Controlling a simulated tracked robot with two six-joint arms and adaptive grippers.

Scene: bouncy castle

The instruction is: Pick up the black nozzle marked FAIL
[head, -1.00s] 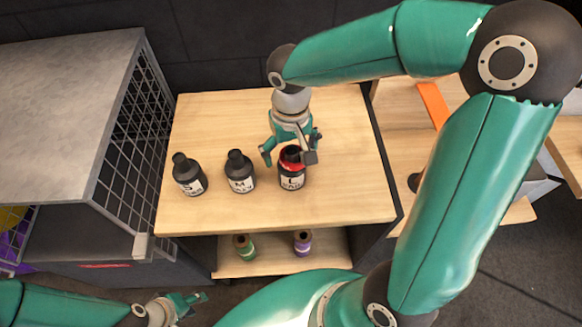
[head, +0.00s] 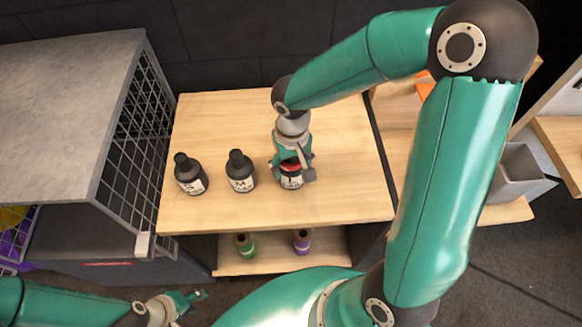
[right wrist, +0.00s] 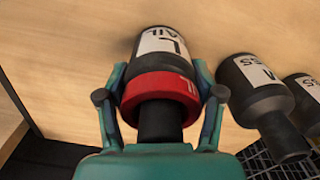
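The black nozzle marked L and FAIL (head: 291,183) stands on the wooden table top, with a red collar around it. In the right wrist view the nozzle (right wrist: 160,86) lies between both fingers, its white label beyond the collar. My right gripper (head: 292,170) comes down over it from above, and its fingers (right wrist: 160,95) press against opposite sides of the red collar. The fingers hide part of the nozzle in the head view. My left gripper (head: 193,302) is low at the left, empty, away from the table; its fingers look apart.
Two black nozzles without red collars, one marked S (head: 190,175) and one marked M (head: 240,171), stand left of the held one. A green spool (head: 244,245) and a purple spool (head: 302,242) are on the lower shelf. A wire-sided cage (head: 140,130) borders the table's left.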

